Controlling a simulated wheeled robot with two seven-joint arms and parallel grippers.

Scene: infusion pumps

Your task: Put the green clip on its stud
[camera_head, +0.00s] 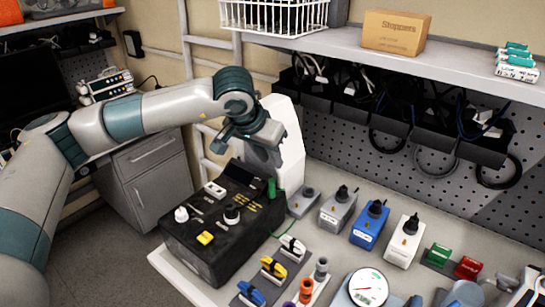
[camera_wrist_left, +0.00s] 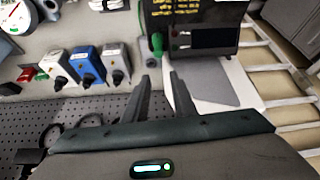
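A green clip (camera_head: 271,187) stands upright at the right back corner of the black pump unit (camera_head: 215,253), with a thin green lead running down beside it. It also shows in the left wrist view (camera_wrist_left: 157,44), against the side of the black unit. My left gripper (camera_wrist_left: 162,82) is open and empty, its two fingers apart and pointing toward the green clip, which lies beyond the tips. In the head view the left gripper (camera_head: 250,142) hangs above the back of the unit, its fingertips hard to make out. The green clip's stud cannot be told apart. My right gripper is not in view.
Grey, blue (camera_head: 369,226) and white (camera_head: 403,242) boxes with black knobs stand to the right. Green and red blocks and a gauge (camera_head: 368,287) are further right. A shelf overhangs the back.

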